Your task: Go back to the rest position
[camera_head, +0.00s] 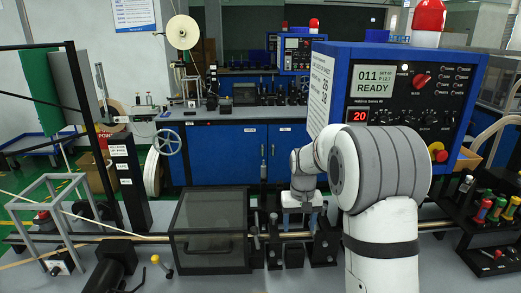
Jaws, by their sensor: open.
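My gripper (301,218) is in the middle of the head view, pointing down above the metal rail and its dark fixtures (322,246). It is open, and I see nothing held between its fingers. The fingertips are small and partly lost against the fixtures, so I cannot tell whether they touch anything. My white and grey arm stands at the right of the gripper and hides part of the bench and the control box behind it.
A blue control box (400,95) reading READY stands behind my arm. A dark clear-lidded box (210,232) sits left of the gripper. A wire frame (55,215) stands far left. A black rack of coloured-handled tools (488,215) is at right. Blue cabinets (225,155) stand behind.

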